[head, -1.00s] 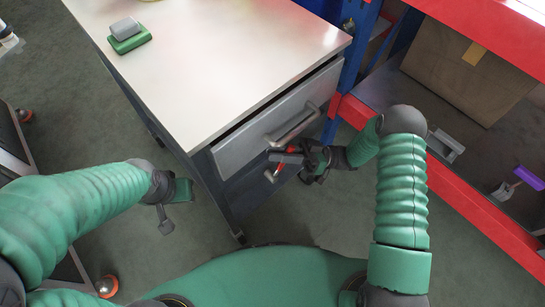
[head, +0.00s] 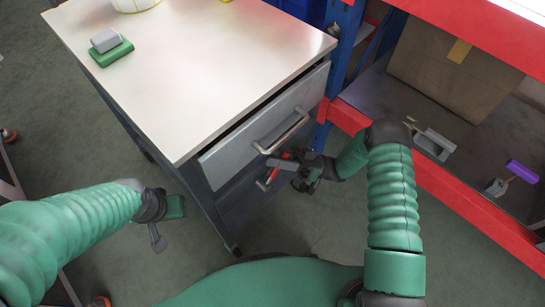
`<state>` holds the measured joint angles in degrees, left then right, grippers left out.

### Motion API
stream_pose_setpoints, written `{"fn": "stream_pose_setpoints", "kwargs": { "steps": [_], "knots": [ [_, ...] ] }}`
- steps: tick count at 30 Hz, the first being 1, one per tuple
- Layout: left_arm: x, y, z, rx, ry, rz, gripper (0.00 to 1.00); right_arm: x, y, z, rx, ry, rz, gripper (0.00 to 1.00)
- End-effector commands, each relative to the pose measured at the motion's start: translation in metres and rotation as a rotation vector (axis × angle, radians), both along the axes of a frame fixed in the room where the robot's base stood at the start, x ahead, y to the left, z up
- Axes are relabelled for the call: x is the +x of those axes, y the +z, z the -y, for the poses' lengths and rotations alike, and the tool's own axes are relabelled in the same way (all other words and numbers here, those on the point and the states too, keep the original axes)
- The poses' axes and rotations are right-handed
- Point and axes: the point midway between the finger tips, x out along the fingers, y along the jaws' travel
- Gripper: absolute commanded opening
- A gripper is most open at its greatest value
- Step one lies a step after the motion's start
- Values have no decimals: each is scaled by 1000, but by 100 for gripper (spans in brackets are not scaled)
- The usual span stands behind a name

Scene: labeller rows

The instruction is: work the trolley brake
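A trolley-like cabinet with a pale top (head: 190,75) and grey drawers stands in front of me. A small dark caster (head: 235,250) shows at its near bottom corner; I cannot make out a brake lever on it.
The upper drawer (head: 225,150) has a bar handle and a dark gap above it. A green-and-grey block (head: 110,50) lies on the top. A red-and-blue rack (head: 440,185) with a cardboard box (head: 450,70) blocks the right. Grey floor lies between.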

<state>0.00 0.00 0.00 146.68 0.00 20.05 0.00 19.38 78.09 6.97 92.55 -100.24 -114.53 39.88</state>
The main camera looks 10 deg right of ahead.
Motion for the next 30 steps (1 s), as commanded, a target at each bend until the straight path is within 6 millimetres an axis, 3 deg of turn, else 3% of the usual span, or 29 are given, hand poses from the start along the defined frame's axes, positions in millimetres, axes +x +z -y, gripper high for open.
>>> {"fn": "stream_pose_setpoints", "kwargs": {
  "steps": [3, 26, 30],
  "knots": [
    [0, 0, 0, 0, 0, 0, 36, 0, 0, 0, -1, 0, 0, 39],
    [0, 0, 0, 0, 0, 0, 36, 0, -1, 0, -1, 1, -1, 39],
    [0, 2, 0, 0, 0, 0, 36, 0, -7, 11, 0, -3, -2, 39]
  ]
}}
